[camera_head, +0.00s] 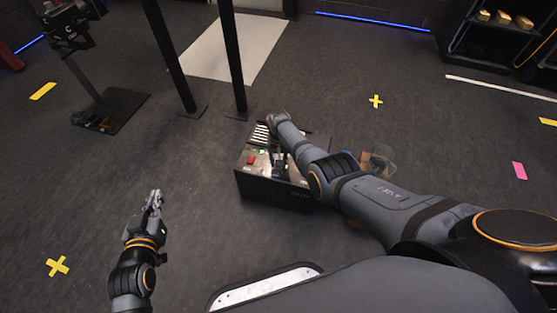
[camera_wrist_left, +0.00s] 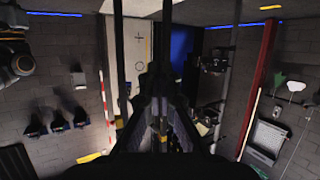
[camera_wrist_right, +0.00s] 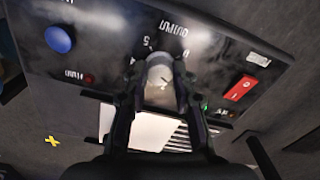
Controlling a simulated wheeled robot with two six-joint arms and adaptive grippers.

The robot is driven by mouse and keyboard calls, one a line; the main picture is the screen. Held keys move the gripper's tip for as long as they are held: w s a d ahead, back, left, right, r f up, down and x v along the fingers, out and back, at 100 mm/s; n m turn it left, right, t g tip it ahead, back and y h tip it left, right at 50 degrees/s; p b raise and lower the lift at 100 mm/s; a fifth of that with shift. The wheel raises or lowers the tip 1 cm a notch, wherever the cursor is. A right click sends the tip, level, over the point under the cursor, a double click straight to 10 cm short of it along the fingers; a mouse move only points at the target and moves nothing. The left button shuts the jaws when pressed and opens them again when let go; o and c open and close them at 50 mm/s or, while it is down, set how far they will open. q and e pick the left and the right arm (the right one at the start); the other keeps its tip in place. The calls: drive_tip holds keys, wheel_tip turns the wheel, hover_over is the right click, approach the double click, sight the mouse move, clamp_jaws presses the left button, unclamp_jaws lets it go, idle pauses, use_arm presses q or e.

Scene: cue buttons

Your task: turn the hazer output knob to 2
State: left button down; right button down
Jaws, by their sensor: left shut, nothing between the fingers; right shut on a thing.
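The hazer is a dark box (camera_head: 262,188) on the floor in the middle of the head view. Its panel (camera_wrist_right: 110,40) fills the upper part of the right wrist view, upside down. The pale output knob (camera_wrist_right: 160,78) stands below the word OUTPUT, with small digits around it. I cannot read for certain which digit it points to. My right gripper (camera_wrist_right: 162,100) is shut on the knob, one dark finger on each side. In the head view my right arm largely hides that spot. My left gripper (camera_head: 155,198) is shut and empty, apart from the box at lower left.
The panel also has a blue button (camera_wrist_right: 58,39), a red rocker switch (camera_wrist_right: 241,88) and a small green light (camera_wrist_right: 204,107). Dark posts (camera_head: 233,60) stand behind the box. The floor between my left gripper and the box is clear.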

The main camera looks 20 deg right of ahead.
drive_tip(key=m, duration=0.3)
drive_tip(key=shift+m, duration=0.3)
use_arm(q)
drive_tip(key=shift+s+d+f+g, duration=0.1)
drive_tip(key=shift+s+f+g, duration=0.3)
drive_tip(key=shift+f, duration=0.25)
drive_tip(key=shift+s+a+f+g, duration=0.1)
drive_tip(key=shift+s+f+g, duration=0.2)
drive_tip(key=shift+f, duration=0.35)
drive_tip(key=shift+s+d+f+g, duration=0.1)
drive_tip(key=shift+s+f+g, duration=0.2)
drive_tip(key=shift+s+f, duration=0.25)
use_arm(e)
drive_tip(key=shift+w+m, duration=0.1)
drive_tip(key=shift+m, duration=1.5)
use_arm(q)
drive_tip(key=shift+f, duration=0.25)
use_arm(e)
drive_tip(key=c, duration=1.1)
unclamp_jaws()
drive_tip(key=shift+o, duration=0.2)
